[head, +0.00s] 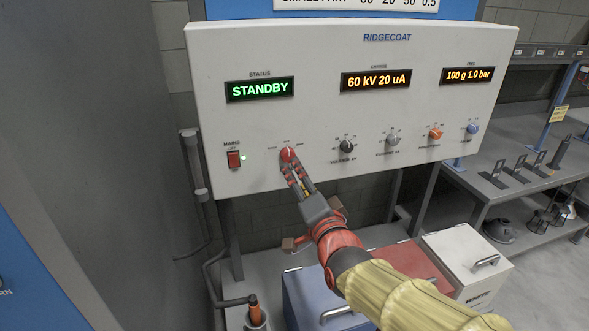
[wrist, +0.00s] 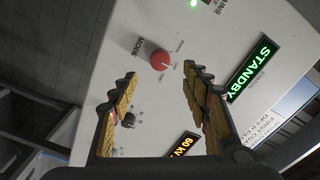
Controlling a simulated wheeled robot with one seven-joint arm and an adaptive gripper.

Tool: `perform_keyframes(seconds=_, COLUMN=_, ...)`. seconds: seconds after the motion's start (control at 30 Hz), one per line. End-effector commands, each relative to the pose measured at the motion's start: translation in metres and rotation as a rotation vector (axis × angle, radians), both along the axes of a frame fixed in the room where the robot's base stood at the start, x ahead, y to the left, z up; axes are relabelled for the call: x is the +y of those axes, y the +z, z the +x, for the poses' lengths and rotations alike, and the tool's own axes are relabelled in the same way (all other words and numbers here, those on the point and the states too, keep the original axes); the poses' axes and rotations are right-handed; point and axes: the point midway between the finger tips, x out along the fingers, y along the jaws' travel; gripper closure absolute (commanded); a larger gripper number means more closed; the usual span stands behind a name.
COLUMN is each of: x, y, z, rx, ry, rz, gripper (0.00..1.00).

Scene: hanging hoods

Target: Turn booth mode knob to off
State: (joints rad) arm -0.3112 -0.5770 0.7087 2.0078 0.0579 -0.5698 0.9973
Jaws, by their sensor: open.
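The booth mode knob is a red round knob (head: 288,154) at the lower left of the white control panel (head: 330,50). In the wrist view the red knob (wrist: 161,60) sits beyond the fingertips, with a white pointer line and the word MODE beside it. My gripper (head: 291,167) is just below the knob in the head view and partly covers its lower edge. In the wrist view my gripper (wrist: 158,78) is open, its padded fingers apart, with nothing between them. I cannot tell whether a finger touches the knob. The green display (head: 260,89) reads STANDBY.
A red mains switch (head: 234,159) with a lit green lamp is left of the knob. A black voltage knob (head: 346,146) and more knobs are to the right. Blue, red and white bins (head: 465,262) stand below the panel. A grey wall is close on the left.

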Motion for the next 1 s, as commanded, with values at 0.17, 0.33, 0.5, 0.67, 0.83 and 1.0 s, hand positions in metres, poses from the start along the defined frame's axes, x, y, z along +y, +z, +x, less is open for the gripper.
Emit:
perform_keyframes(seconds=0.17, x=-0.006, y=0.0, z=-0.021, rx=0.0, ry=0.0, rz=0.0, gripper=0.53)
perform_keyframes(seconds=0.33, x=-0.008, y=0.0, z=-0.029, rx=0.0, ry=0.0, rz=0.001, gripper=0.53)
perform_keyframes(seconds=0.5, x=-0.008, y=-0.001, z=-0.03, rx=0.001, ry=-0.001, rz=0.001, gripper=0.53)
perform_keyframes(seconds=0.67, x=-0.008, y=0.0, z=-0.03, rx=0.0, ry=-0.001, rz=-0.002, gripper=0.53)
perform_keyframes(seconds=0.83, x=-0.007, y=-0.022, z=-0.031, rx=0.047, ry=0.009, rz=-0.128, gripper=0.53)
perform_keyframes(seconds=1.0, x=-0.011, y=-0.101, z=-0.058, rx=0.259, ry=0.088, rz=-0.434, gripper=0.53)
